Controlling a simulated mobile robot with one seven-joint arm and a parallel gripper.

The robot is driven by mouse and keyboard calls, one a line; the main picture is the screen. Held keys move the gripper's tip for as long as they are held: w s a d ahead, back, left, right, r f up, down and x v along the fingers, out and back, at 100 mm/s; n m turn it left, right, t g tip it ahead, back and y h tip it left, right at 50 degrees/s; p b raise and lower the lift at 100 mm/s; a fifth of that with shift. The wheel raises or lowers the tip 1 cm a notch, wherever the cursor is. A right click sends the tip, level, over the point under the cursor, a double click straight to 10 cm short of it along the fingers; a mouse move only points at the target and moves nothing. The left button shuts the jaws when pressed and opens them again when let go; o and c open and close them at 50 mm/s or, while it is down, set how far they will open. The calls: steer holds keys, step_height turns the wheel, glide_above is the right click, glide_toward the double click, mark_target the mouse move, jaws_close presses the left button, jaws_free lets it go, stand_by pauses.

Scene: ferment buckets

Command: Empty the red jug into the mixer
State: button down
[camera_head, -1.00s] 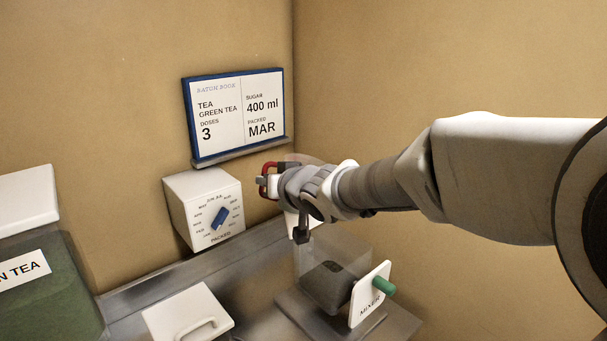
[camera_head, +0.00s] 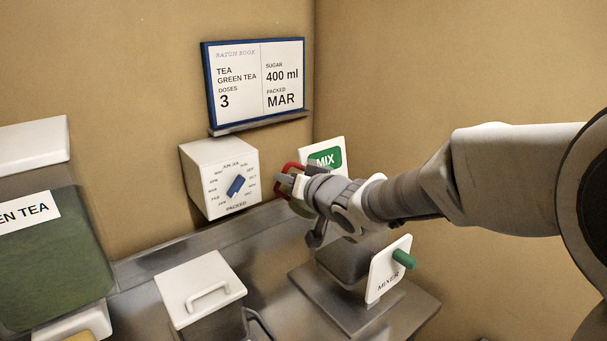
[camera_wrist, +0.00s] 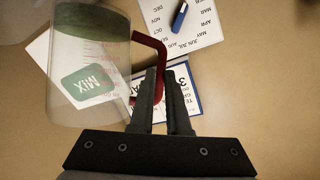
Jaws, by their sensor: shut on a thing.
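The red jug is a clear vessel (camera_wrist: 88,75) with a red handle (camera_wrist: 150,48); it fills the left of the wrist view. A grey-green mass shows at its end near the top of that view, perhaps its contents. My gripper (camera_wrist: 162,82) is shut on the red handle. In the head view my gripper (camera_head: 298,180) is above and a little left of the mixer (camera_head: 386,270). It hides most of the jug there; the handle (camera_head: 288,170) shows. The mixer has a white labelled plate, a green knob and a dark vessel on a metal base.
A green MIX sign (camera_head: 325,158) stands behind my gripper. A white dial box (camera_head: 220,178) with a blue knob and a batch board (camera_head: 258,85) are at the wall. A white-lidded container (camera_head: 200,290) stands front left. A green tea bin (camera_head: 50,255) is at far left.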

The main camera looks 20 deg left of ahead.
steer(key=d+m+y, duration=0.1)
steer(key=m, duration=0.1)
steer(key=w+d+m+y, duration=0.1)
steer(key=m, duration=0.1)
steer(key=shift+w+f, duration=0.15)
steer(key=shift+f, duration=0.25)
steer(key=w+d+m, duration=0.1)
steer(key=m, duration=0.1)
steer(key=w+d+r+m+t+y, duration=0.1)
steer(key=d+m, duration=0.1)
steer(key=w+d+m+t+y, duration=0.1)
steer(key=m, duration=0.1)
steer(key=shift+d+r+p, duration=0.2)
steer(key=shift+d+p, duration=0.15)
steer(key=shift+m, duration=0.3)
steer(key=shift+w+d+m, duration=0.15)
steer(key=shift+d+m, duration=0.15)
steer(key=shift+d, duration=0.1)
steer(key=shift+t+y, duration=0.3)
